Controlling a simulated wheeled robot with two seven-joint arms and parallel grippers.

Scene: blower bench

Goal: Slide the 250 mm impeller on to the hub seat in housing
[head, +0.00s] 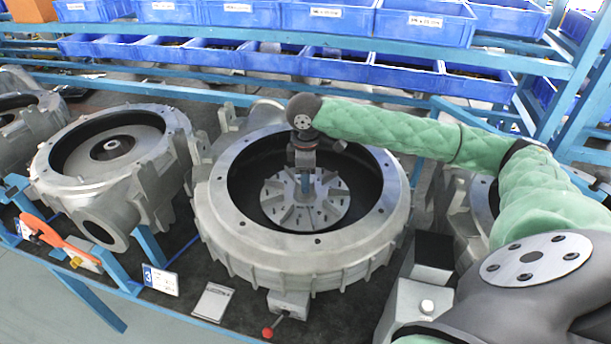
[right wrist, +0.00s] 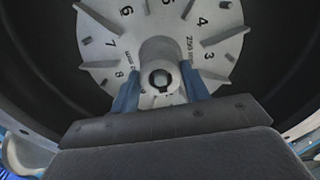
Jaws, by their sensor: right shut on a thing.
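The grey 250 mm impeller (head: 276,209) is inside the open round housing (head: 222,217) at the middle of the head view, vanes facing up. In the right wrist view the impeller (right wrist: 108,52) shows numbered vanes and a "250" mark. My right gripper (head: 305,183) reaches down into the housing. In the right wrist view its blue fingers (right wrist: 160,97) are shut on the impeller's central boss (right wrist: 160,55), one on each side. A dark round bore shows in the boss. The hub seat is hidden behind the impeller, and I cannot tell whether they touch. My left gripper is not in view.
A second housing (head: 60,178) stands to the left, another partly behind my right arm. A red-knobbed lever (head: 268,331) and a white card (head: 212,302) are in front. An orange-handled tool (head: 55,240) lies at left. Blue bins (head: 425,27) line the racks behind.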

